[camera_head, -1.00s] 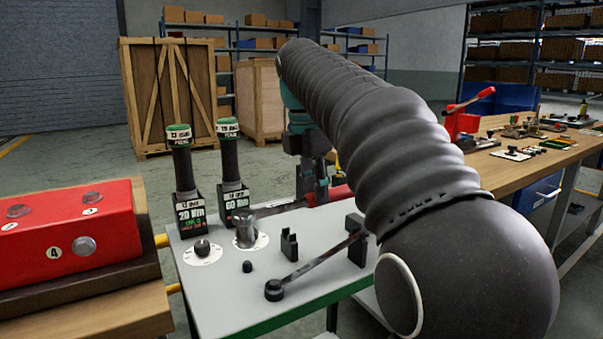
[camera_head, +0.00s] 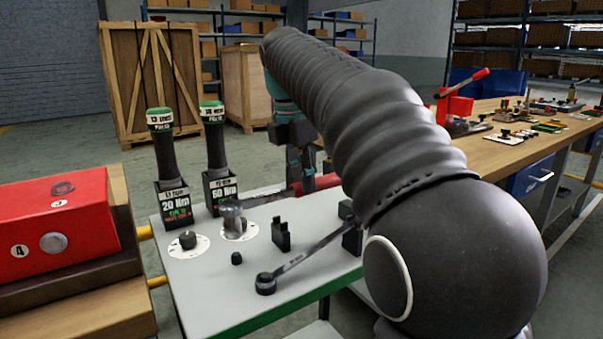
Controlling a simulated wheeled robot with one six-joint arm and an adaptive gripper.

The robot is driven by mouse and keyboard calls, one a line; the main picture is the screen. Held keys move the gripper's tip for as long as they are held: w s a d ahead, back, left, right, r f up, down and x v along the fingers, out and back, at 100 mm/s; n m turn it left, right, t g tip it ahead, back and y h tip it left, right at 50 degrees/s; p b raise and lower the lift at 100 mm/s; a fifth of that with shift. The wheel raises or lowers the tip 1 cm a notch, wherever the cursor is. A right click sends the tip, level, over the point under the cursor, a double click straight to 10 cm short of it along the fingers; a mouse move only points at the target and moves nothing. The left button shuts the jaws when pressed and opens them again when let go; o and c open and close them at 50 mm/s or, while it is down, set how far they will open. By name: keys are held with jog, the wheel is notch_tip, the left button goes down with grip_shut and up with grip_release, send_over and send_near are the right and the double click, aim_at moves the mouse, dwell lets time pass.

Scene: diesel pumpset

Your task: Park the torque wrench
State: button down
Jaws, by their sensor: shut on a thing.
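My gripper (camera_head: 304,182) is at the far side of the grey bench top, partly hidden behind my own dark sleeved arm. It is shut on a torque wrench with a red handle (camera_head: 325,182). The wrench's metal shaft (camera_head: 263,199) points left, and its head is at the metal fitting (camera_head: 233,217) on a round white dial; contact cannot be told. A second dark wrench (camera_head: 308,246) lies slanted on the bench top, its round head toward the front and its other end at a black upright block (camera_head: 351,240). A notched black cradle (camera_head: 281,236) stands between the two wrenches.
Two green-topped black tools stand in holders marked 20 Nm (camera_head: 173,198) and 60 Nm (camera_head: 219,188) at the back left. A black knob (camera_head: 188,240) and small peg (camera_head: 236,258) rise from the bench. A red box (camera_head: 60,225) stands left; a wooden workbench (camera_head: 490,157) is right.

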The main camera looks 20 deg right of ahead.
jog(key=shift+f+b, duration=0.8)
jog(key=shift+f, duration=1)
jog(key=shift+p, duration=0.7)
jog(key=shift+f+b, duration=0.6)
jog(key=shift+f, duration=0.4)
dwell(0.5)
jog(key=c, duration=0.8)
grip_release()
jog(key=shift+f, duration=0.1)
jog(key=r, duration=0.3)
jog(key=a+r, duration=0.1)
jog(key=r, duration=0.7)
jog(key=shift+s+a+r, duration=0.15)
jog(key=shift+s+a, duration=0.1)
jog(key=shift+s+r, duration=0.1)
jog(key=shift+r, duration=0.25)
